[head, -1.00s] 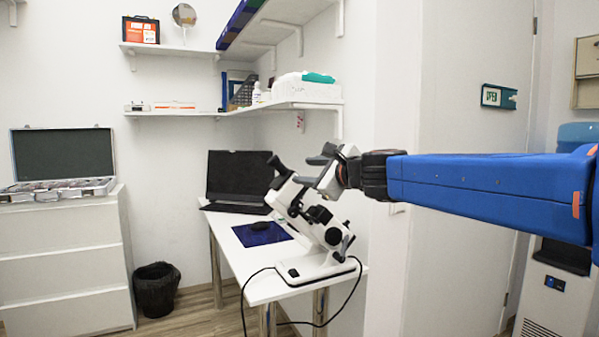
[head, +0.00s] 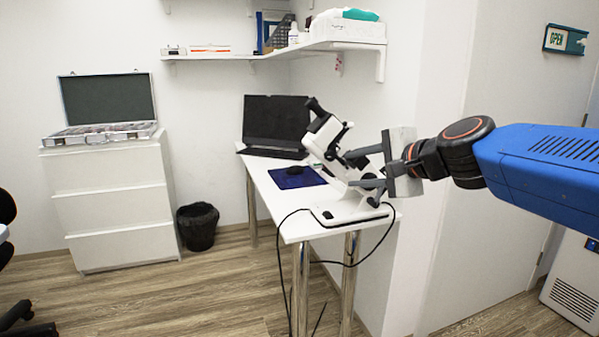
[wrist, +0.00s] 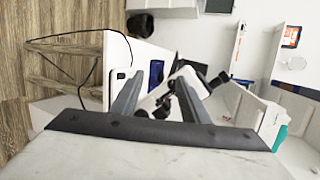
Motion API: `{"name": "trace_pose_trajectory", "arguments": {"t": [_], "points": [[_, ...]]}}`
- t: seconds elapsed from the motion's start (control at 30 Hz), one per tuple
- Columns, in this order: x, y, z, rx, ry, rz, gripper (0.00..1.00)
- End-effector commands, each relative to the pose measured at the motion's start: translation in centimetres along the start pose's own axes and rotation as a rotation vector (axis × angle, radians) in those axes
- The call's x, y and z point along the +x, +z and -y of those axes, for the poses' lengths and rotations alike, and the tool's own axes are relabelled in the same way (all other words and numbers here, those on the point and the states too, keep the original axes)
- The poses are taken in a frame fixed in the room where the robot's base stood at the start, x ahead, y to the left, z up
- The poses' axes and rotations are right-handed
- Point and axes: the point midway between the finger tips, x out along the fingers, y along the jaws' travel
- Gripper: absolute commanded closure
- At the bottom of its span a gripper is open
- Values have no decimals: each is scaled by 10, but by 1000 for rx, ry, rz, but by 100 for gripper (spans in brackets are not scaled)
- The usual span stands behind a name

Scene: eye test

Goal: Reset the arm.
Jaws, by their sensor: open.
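My gripper (head: 358,169) is open in the head view, at the end of my blue arm from the right. Its two grey fingers point left, one above the other, and overlap the white microscope (head: 347,211) in the picture. I cannot tell whether they touch it. In the wrist view my gripper (wrist: 158,77) shows two separate fingers with nothing clearly held between them. The microscope (wrist: 190,78) appears beyond and partly behind the right finger there.
The white table (head: 297,224) holds a black laptop (head: 276,124) and a blue pad (head: 296,178). A cable hangs off its front. A shelf (head: 335,46) is above. Drawers (head: 113,205) with an open case and a black bin (head: 198,227) stand left. Floor is clear in front.

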Motion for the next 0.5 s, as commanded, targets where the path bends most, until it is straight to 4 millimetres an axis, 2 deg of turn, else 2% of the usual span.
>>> {"name": "trace_pose_trajectory", "arguments": {"t": [0.03, 0.27, 0.4, 0.5], "points": [[-11, 4, -28, -102, 55, 2, 59], [-62, 6, -160, -569, 346, 43, 59], [-99, -4, -237, -816, 536, 89, 59], [-126, -13, -284, -964, 666, 127, 59]]}}
